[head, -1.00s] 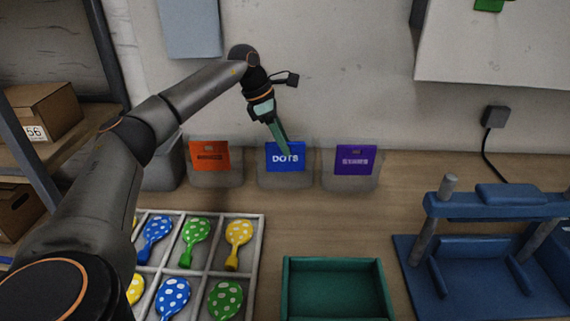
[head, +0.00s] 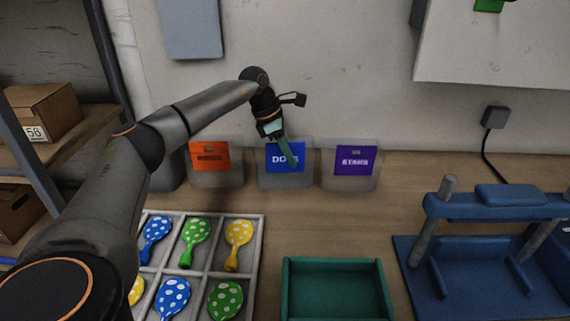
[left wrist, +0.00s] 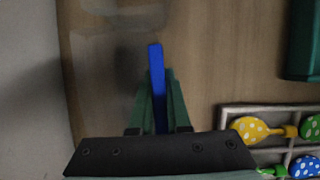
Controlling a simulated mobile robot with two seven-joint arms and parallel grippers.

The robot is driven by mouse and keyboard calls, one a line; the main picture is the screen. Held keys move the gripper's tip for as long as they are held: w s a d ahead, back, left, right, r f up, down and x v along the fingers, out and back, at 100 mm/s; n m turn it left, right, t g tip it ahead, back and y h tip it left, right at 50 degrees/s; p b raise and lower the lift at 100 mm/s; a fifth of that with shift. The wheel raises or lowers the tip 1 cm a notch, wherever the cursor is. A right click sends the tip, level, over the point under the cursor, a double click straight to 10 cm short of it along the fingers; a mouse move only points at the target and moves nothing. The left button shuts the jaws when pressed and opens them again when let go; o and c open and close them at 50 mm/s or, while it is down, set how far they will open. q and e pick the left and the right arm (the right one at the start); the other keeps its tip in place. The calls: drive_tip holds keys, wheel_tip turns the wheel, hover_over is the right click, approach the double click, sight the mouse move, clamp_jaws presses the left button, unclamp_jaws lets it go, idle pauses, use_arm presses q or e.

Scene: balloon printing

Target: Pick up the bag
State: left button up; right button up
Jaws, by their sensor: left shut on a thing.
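The bag with the blue DOTS card (head: 273,156) stands upright at the back of the table near the wall, in the middle of a row of three clear bags. My left gripper (head: 291,158) reaches down to it from above, and its green fingers cover part of the lettering. In the left wrist view, the blue card (left wrist: 156,70) shows edge-on as a narrow strip between the green fingers (left wrist: 158,100), which are shut on it. The bag's clear lower part is hard to make out there. My right gripper is not in view.
A bag with an orange card (head: 209,156) stands to the left and one with a purple card (head: 354,160) to the right. A compartment tray (head: 206,217) of dotted balloons, an empty green tray (head: 337,262) and a blue press (head: 500,205) are nearer.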

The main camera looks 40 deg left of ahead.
use_arm(q)
clamp_jaws()
